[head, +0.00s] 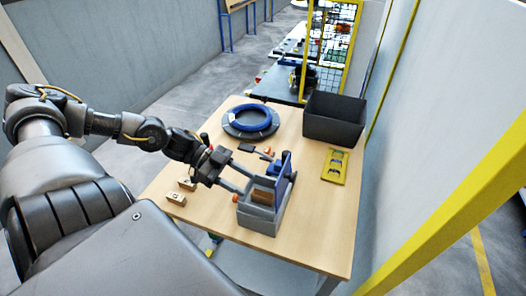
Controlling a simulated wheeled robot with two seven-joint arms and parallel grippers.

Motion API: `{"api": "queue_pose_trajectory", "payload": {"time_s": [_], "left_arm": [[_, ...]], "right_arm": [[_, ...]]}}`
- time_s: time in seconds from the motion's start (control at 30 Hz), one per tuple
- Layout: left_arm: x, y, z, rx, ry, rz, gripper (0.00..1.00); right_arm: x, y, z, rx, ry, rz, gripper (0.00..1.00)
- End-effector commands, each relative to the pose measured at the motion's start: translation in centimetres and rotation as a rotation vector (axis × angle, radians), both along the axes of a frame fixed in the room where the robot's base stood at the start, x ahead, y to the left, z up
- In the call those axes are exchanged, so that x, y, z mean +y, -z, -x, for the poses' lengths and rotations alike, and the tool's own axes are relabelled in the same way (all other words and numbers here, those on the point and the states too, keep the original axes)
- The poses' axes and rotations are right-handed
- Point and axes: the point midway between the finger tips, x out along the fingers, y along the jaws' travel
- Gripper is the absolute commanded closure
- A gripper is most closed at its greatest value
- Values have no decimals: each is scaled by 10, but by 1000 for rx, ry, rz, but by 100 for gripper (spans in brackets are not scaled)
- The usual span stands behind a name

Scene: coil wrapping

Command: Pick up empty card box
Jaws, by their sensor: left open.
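A small brown card box (263,196) shows inside a grey open holder (259,220) near the front of the wooden table. Its lower part is hidden by the holder's walls, and I cannot tell whether it is empty. My left gripper (247,184) reaches in from the left. Its two fingers are spread and point at the holder's left upper side, close to the brown box. Nothing shows between the fingers. I cannot tell whether a fingertip touches the holder. My right gripper is not in view.
A blue coil (250,118) lies on a dark round plate. A dark grey bin (334,119) and a yellow level (335,166) are on the right. Two small wooden blocks (176,198) lie left. A blue upright part (286,167) stands behind the holder. The table's right front is clear.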

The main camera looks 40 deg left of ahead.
Motion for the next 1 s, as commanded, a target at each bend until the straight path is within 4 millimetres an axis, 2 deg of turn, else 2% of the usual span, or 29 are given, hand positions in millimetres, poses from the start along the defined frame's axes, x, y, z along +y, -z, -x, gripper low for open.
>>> {"api": "queue_pose_trajectory", "payload": {"time_s": [0.03, 0.27, 0.53, 0.8, 1.0], "left_arm": [[-4, 5, -2, -3, 1, 1, 53], [-10, 3, -3, -1, 1, -2, 53], [-23, 13, -9, -8, 0, 3, 53], [-45, 21, -18, -5, -1, 3, 53], [-53, 25, -20, -2, 3, -2, 53]], "right_arm": [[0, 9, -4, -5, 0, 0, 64], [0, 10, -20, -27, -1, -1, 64], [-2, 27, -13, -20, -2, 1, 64], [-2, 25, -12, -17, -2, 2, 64], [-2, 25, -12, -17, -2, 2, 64]]}}
